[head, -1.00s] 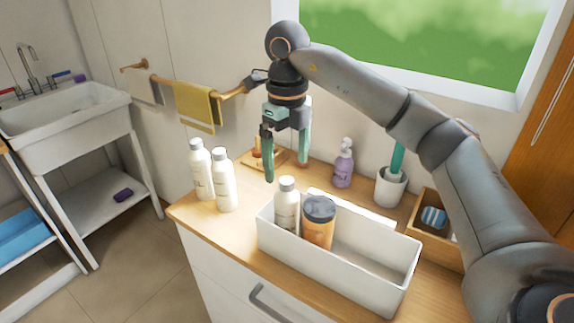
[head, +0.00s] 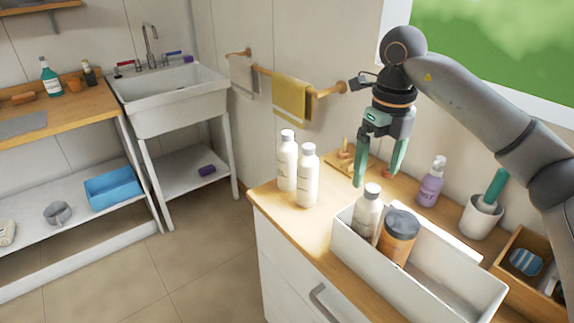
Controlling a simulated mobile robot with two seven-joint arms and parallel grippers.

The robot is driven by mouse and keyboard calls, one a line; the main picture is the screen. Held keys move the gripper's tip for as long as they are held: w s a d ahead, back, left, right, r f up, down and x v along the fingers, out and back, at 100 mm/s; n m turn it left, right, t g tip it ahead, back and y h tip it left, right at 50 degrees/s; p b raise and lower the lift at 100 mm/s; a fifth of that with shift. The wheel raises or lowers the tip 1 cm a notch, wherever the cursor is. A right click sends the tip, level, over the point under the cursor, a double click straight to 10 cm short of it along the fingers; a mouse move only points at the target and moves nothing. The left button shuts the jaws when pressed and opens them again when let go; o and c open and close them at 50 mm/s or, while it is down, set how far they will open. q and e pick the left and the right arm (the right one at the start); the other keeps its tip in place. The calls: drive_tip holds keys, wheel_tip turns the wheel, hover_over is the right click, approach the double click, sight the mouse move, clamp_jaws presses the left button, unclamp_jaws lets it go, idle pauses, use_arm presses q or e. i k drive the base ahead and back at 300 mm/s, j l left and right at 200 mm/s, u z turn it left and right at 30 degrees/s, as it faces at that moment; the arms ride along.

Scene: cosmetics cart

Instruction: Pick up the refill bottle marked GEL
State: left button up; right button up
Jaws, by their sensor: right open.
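Two white bottles with grey caps, a left one (head: 287,160) and a right one (head: 307,176), stand upright side by side at the left end of the wooden cart top. A third similar white bottle (head: 366,212) stands in the left end of a white bin. Their label text is too small to read, so I cannot tell which is marked GEL. My right gripper (head: 377,178) points down with its green fingers apart and empty, above and just behind the bottle in the bin, right of the two bottles. My left gripper is not in view.
The white bin (head: 440,308) also holds an orange jar with a dark lid (head: 398,237). Behind it are a purple pump bottle (head: 431,184) and a white cup (head: 480,218). A wooden box (head: 525,240) is at right. A towel rail (head: 325,92) is on the wall. A sink (head: 175,100) stands at left.

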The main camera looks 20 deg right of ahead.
sight(287, 149)
drive_tip(key=i+j, duration=0.25)
drive_tip(key=i, duration=0.15)
drive_tip(key=i+j, duration=0.25)
drive_tip(key=i, duration=0.2)
